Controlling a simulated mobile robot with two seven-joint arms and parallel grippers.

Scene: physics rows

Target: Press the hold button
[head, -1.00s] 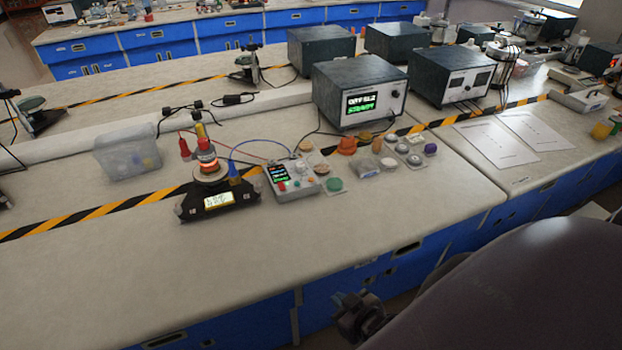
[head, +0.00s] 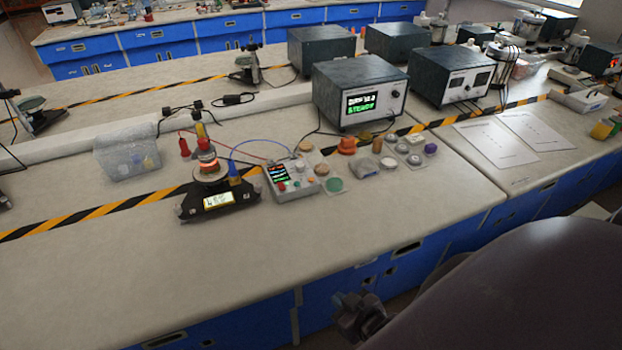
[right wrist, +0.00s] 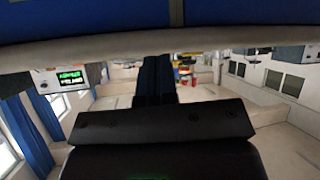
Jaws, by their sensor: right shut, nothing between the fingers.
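A small grey control box (head: 297,186) with a lit screen and several small coloured buttons and knobs sits on the bench, mid-picture in the head view. Which button is the hold button is too small to tell. Beside it on the left is a black device (head: 217,201) with a lit display, a coil on top and wires. A dark instrument box (head: 360,93) behind shows green "STEADY" text; its screen also shows in the right wrist view (right wrist: 68,78). My right gripper (head: 358,318) is shut and empty, below and in front of the bench edge. My left gripper is not in view.
Small coloured pots and lids, including a green one (head: 334,185), stand right of the control box. A clear plastic bin (head: 128,150) stands at left. White sheets (head: 497,143) lie at right. The front of the bench (head: 230,265) is clear.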

